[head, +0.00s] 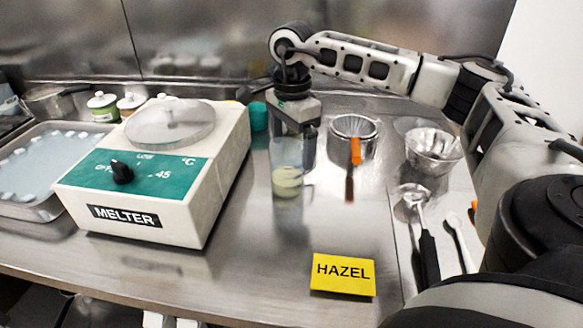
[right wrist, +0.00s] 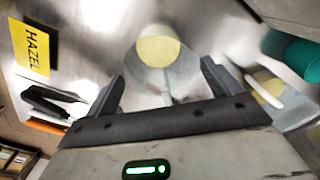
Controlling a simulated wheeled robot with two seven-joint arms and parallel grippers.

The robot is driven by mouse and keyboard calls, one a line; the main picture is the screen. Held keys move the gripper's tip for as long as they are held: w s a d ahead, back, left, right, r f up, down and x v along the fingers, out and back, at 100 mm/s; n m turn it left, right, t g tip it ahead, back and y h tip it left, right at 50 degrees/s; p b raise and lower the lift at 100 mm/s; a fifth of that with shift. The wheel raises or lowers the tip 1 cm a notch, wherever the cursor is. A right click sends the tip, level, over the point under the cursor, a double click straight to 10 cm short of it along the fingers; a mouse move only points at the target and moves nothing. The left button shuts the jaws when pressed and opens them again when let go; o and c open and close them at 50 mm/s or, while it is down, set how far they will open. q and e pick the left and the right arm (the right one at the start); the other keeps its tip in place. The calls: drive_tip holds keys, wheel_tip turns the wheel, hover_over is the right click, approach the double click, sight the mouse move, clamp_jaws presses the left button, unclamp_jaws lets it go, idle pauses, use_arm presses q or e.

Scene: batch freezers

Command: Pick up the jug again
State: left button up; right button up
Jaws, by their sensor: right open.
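The jug (head: 286,180) is a clear vessel with pale yellow content at its bottom, standing upright on the steel counter right of the melter. My right gripper (head: 293,135) points down at the jug's upper part, which it partly hides in the head view. In the right wrist view, the jug (right wrist: 160,62) lies between the two spread fingers of the right gripper (right wrist: 162,84). The fingers are open, with a gap visible on each side of the jug. I cannot tell whether either finger touches it. My left gripper is out of view.
The white melter (head: 185,205) stands close on the left, with a teal cup (head: 258,117) behind. A metal cup (head: 352,126) with an orange-handled tool and a fluted bowl (head: 433,150) stand right. A yellow HAZEL card (head: 343,274) lies in front; counter around it is clear.

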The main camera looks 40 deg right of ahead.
sight(291, 155)
wheel_tip(291, 155, down, 3)
drive_tip(key=shift+f, duration=0.15)
drive_tip(key=shift+c, duration=0.2)
drive_tip(key=c, duration=1.1)
